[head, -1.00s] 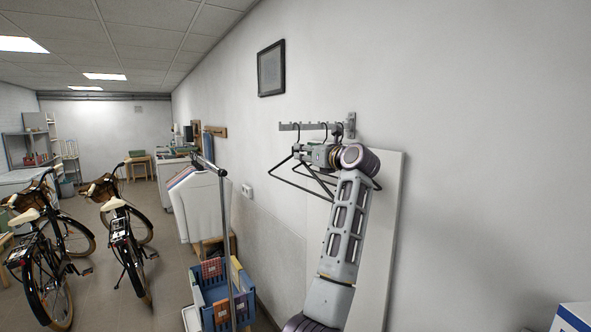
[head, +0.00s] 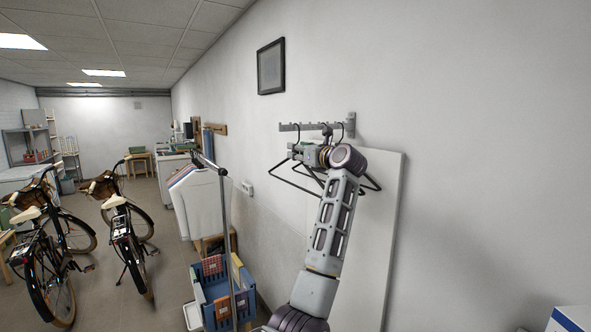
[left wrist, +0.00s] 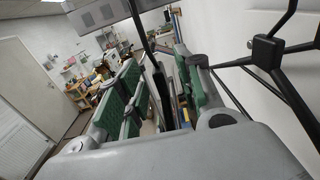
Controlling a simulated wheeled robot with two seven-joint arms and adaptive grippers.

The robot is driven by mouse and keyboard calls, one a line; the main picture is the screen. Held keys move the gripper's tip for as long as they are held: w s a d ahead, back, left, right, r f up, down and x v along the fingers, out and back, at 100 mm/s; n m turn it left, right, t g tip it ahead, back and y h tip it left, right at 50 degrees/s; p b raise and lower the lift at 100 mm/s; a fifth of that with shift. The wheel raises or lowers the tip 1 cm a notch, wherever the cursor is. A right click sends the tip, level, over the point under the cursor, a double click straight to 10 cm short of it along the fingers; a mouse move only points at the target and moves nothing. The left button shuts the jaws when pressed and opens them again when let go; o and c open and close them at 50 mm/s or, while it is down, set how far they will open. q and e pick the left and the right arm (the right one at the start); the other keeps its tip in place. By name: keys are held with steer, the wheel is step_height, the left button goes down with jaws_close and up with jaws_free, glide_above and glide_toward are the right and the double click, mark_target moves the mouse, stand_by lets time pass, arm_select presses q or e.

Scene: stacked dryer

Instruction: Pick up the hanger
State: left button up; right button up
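Black wire hangers (head: 278,177) hang from a grey hook rail (head: 342,127) on the right-hand wall. My left gripper (head: 296,151) is among them, just below the rail, and its wrist and forearm hide part of the hangers. In the left wrist view, the green-padded fingers of the gripper (left wrist: 160,85) stand apart. A dark hanger rod (left wrist: 146,42) runs down between them, and I cannot tell whether it touches a pad. Another black hanger (left wrist: 266,52) is to the right, outside the fingers. My right gripper is not in view.
A white panel (head: 380,230) leans on the wall behind my arm. A clothes rack (head: 226,215) with white garments and a blue crate (head: 212,290) stand to the left. Bicycles (head: 125,230) are farther left. A framed picture (head: 271,67) hangs above.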

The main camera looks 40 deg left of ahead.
arm_select(q)
steer(key=shift+p+x, duration=0.35)
steer(key=shift+x, duration=0.8)
steer(key=shift+c, duration=0.4)
jaws_close()
